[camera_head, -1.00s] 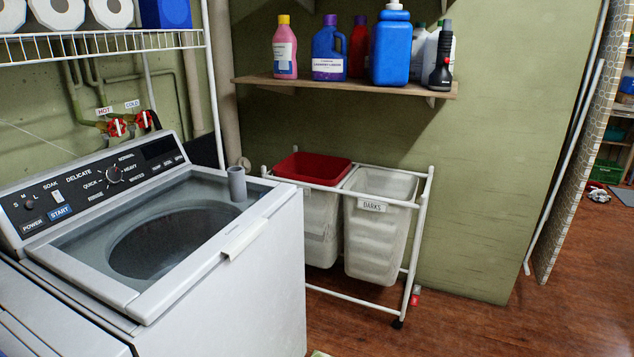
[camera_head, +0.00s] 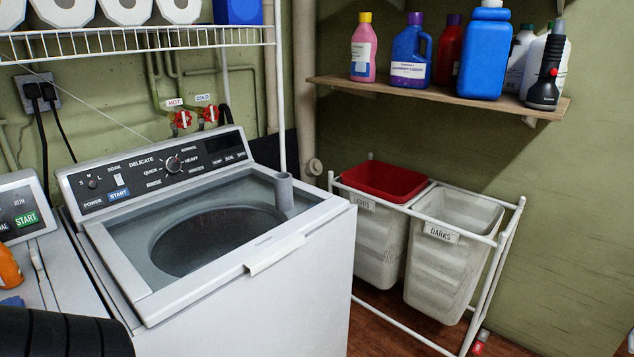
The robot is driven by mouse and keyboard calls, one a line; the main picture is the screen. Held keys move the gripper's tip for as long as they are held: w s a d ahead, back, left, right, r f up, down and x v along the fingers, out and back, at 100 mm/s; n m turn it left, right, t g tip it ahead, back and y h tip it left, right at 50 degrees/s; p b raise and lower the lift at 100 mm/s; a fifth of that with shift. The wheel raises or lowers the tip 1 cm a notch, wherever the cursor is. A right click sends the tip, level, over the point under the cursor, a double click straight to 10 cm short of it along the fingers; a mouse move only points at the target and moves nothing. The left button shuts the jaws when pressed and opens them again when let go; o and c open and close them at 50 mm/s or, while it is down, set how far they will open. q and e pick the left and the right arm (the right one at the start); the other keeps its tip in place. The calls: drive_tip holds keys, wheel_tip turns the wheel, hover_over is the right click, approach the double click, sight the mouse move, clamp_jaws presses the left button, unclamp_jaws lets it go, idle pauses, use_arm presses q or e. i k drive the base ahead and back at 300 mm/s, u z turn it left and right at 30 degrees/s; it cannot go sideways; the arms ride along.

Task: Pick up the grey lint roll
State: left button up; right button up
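The grey lint roll (camera_head: 284,190) is a small upright grey cylinder with an open top. It stands on the right rear part of the top of the white washing machine (camera_head: 262,268), beside the round lid window. Neither of my grippers shows in the head view, so their distance from the roll and their state cannot be seen. A dark ridged part of my arm fills the bottom left corner.
A white wire shelf (camera_head: 150,40) with paper rolls hangs above the washer. A second machine (camera_head: 30,230) with an orange bottle (camera_head: 8,268) stands at left. A laundry cart (camera_head: 505,250) with two bins stands at right, below a wooden shelf (camera_head: 430,93) of bottles.

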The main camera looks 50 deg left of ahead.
sight(283, 181)
drive_tip(key=i, duration=0.85)
drive_tip(key=u, duration=2.85)
